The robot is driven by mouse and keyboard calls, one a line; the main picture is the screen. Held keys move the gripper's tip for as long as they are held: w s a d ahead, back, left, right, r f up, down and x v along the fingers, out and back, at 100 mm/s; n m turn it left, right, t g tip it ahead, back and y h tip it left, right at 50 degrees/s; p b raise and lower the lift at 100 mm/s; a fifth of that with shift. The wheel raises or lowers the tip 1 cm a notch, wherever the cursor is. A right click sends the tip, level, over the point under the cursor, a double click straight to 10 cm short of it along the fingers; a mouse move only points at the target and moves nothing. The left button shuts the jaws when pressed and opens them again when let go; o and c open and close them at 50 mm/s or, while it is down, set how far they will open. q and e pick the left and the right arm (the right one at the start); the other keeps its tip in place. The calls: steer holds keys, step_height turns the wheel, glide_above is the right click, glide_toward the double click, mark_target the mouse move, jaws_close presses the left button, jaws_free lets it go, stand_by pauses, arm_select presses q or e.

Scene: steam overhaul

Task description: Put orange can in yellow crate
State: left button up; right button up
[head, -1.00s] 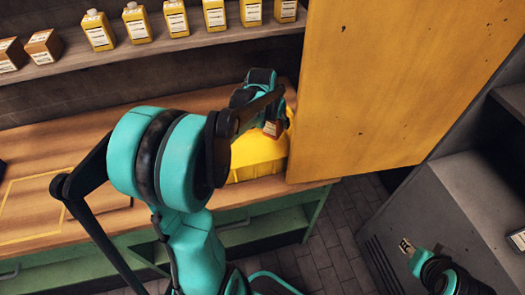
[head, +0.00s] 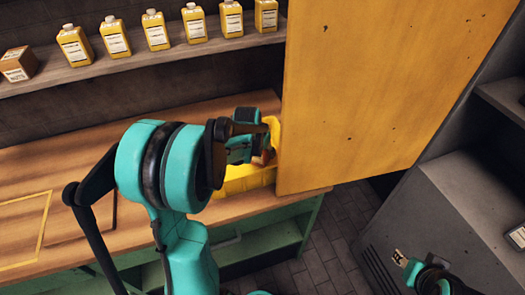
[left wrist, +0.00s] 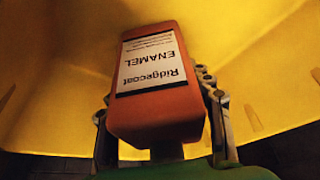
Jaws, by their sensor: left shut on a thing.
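The orange can (left wrist: 155,75), with a white label reading "Ridgecoat ENAMEL", is between the fingers of my left gripper (left wrist: 162,128). The label reads upside down in the left wrist view. In the head view only a small part of the can (head: 262,158) shows beside my left gripper (head: 258,152). The yellow crate (head: 245,183) stands at the right end of the wooden counter, partly hidden by my arm and the yellow panel. Its yellow walls (left wrist: 45,75) surround the can in the wrist view. My right gripper (head: 408,262) is at lower right; its jaws are unclear.
A large yellow panel (head: 385,90) stands right beside the crate. A shelf (head: 150,62) behind holds several yellow bottles and a brown box (head: 18,64). The wooden counter (head: 125,235) is mostly clear to the left. A grey cabinet (head: 455,200) stands at the right.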

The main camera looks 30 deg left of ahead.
arm_select(q)
steer(key=o, duration=1.6)
steer(key=shift+c, duration=0.2)
steer(key=shift+r, duration=0.3)
steer(key=p+v, duration=0.4)
steer(key=v, duration=0.7)
steer(key=shift+s+r+p, duration=0.15)
steer(key=shift+r+p, duration=0.15)
